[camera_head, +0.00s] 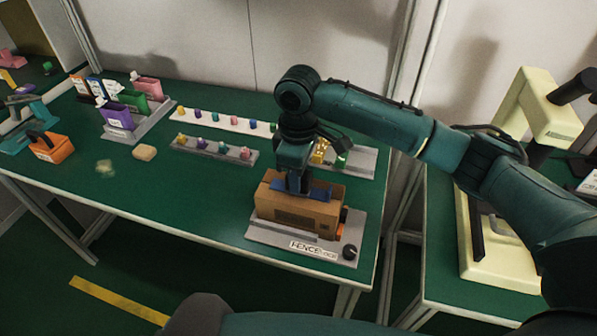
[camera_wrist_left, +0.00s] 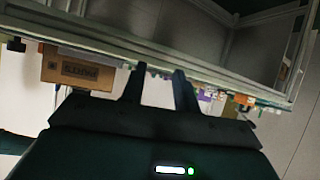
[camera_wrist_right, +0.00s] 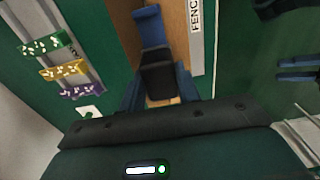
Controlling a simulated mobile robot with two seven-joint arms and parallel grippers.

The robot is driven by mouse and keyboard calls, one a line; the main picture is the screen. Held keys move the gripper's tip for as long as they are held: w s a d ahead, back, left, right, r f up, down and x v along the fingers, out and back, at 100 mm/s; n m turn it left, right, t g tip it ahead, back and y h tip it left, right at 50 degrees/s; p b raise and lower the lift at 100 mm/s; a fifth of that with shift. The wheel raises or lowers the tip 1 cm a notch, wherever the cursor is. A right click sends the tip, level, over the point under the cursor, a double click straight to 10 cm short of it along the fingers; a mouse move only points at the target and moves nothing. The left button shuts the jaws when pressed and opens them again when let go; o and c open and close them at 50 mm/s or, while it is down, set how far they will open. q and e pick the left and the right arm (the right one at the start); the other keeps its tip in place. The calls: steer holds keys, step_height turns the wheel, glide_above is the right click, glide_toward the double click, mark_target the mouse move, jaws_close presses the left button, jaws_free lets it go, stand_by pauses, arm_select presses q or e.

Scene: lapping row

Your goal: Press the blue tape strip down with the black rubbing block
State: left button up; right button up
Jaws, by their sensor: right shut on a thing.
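A brown carton (camera_head: 290,213) sits in a grey fixture at the front right of the bench. The blue tape strip (camera_wrist_right: 150,27) lies along the carton's top and shows beyond the black rubbing block (camera_wrist_right: 158,76) in the right wrist view. My right gripper (camera_head: 297,188) is over the carton, shut on the block. The block is on or just above the strip; I cannot tell whether they touch. The gripper hides part of the strip. My left gripper (camera_wrist_left: 158,88) is open and empty in the left wrist view, away from the carton.
The grey fixture (camera_head: 270,236) has a lettered plate and a black knob (camera_head: 349,252). A grey rail (camera_head: 214,150) with small coloured pieces lies left of the carton. An orange bin (camera_head: 52,148) and a tan sponge-like piece (camera_head: 144,152) are farther left. The bench's front middle is clear.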

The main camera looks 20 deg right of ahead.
steer(key=shift+r+p, duration=0.75)
steer(key=shift+p, duration=0.25)
steer(key=shift+r+p, duration=0.7)
steer(key=shift+p, duration=0.2)
step_height(320, 180, up, 3)
steer(key=p, duration=0.3)
steer(key=shift+f+p, duration=0.2)
steer(key=shift+p, duration=0.1)
steer(key=shift+r+p, duration=0.6)
steer(key=shift+p, duration=0.1)
steer(key=shift+r, duration=0.15)
arm_select(q)
steer(key=a+r, duration=0.1)
steer(key=s+a+r+g+y, duration=0.1)
steer(key=shift+a+n+y, duration=0.3)
steer(key=shift+a, duration=0.1)
